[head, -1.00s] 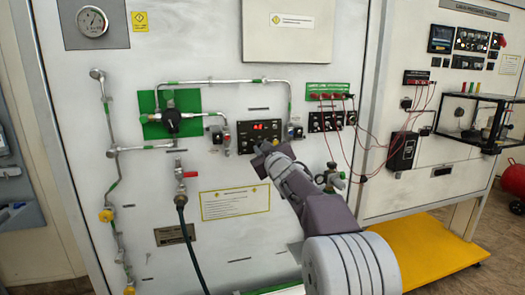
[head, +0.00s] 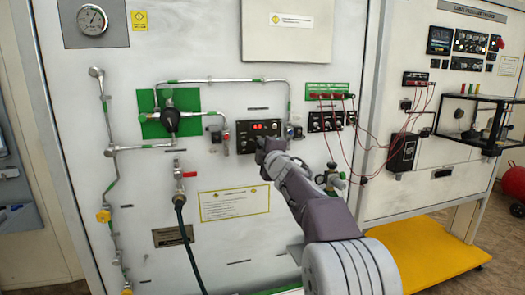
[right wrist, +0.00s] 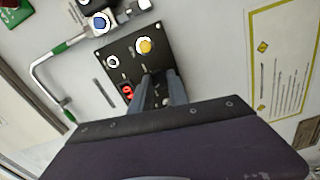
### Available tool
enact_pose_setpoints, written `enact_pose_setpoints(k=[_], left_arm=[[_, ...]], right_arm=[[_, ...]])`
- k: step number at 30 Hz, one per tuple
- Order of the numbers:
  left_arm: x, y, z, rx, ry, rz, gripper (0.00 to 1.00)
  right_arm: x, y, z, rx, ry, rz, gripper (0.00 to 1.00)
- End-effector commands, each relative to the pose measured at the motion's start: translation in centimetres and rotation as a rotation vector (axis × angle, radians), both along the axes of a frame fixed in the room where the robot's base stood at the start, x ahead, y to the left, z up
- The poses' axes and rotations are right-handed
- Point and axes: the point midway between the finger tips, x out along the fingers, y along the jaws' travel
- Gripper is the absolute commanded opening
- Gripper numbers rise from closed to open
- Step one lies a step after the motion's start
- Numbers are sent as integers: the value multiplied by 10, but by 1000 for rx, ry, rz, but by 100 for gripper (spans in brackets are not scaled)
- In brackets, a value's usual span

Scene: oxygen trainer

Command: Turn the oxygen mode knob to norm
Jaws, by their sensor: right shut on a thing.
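The fingers of my right gripper (right wrist: 160,90) are close together at the panel, shut on the oxygen mode knob. The knob is hidden by the fingers, so its setting cannot be read. My left gripper is not in view.
A pipe with a blue-capped fitting (right wrist: 99,22) is close beside the panel. A second black panel (head: 324,121) with red leads is to the right. A red-handled valve and hose (head: 180,190) hang below left. A yellow platform (head: 425,245) is at lower right.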

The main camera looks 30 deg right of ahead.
Motion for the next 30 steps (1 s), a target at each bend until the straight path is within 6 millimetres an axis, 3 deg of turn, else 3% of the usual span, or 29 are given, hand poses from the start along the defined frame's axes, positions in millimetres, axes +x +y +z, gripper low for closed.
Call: enact_pose_setpoints(k=[15, 30], left_arm=[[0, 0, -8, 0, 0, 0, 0], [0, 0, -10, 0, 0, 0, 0]], right_arm=[[1, 0, -3, -379, 97, 1, 0], [1, 0, -4, -497, 128, 2, 0]])
